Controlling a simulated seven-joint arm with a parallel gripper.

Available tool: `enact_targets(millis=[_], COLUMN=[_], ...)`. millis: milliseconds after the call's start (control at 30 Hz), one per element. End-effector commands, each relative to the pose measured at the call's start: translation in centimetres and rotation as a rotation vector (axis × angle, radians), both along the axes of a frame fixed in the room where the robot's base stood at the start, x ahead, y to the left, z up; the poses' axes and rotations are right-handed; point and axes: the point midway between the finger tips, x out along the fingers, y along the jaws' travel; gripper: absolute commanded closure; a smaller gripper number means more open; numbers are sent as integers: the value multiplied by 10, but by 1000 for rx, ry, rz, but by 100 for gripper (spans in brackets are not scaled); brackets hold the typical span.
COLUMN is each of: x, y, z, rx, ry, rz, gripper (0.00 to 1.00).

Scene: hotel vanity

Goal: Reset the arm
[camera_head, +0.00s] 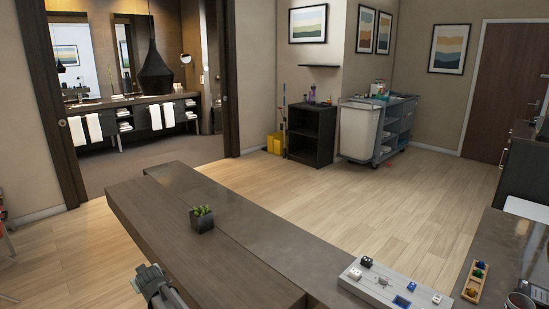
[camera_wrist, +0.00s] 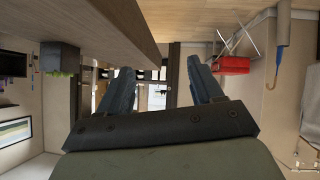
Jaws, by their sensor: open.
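My gripper (camera_head: 149,281) is at the bottom of the head view, left of the front end of the dark wooden counter (camera_head: 190,240). In the wrist view my gripper (camera_wrist: 160,75) shows two dark fingers spread apart, with nothing between them. It is open and empty. Most of my arm is out of the head view.
A small potted plant (camera_head: 202,219) stands on the counter; it hangs upside down in the wrist view (camera_wrist: 60,58). A white tray (camera_head: 385,287) and a wooden tray (camera_head: 475,280) lie at right. A red object (camera_wrist: 231,65) shows beyond my fingers. Open floor lies left.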

Motion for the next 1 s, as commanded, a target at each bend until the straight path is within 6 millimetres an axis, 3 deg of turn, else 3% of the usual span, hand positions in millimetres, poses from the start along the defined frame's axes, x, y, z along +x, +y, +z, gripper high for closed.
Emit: enact_targets(millis=[167, 467, 700, 1000], x=[-23, -61, -118, -201], y=[-9, -58, -113, -175], z=[-49, -152, -247, -333], rx=[52, 152, 254, 361], ry=[136, 468, 829, 1254], rz=[-56, -248, -499, -845], gripper=[34, 34, 34, 34])
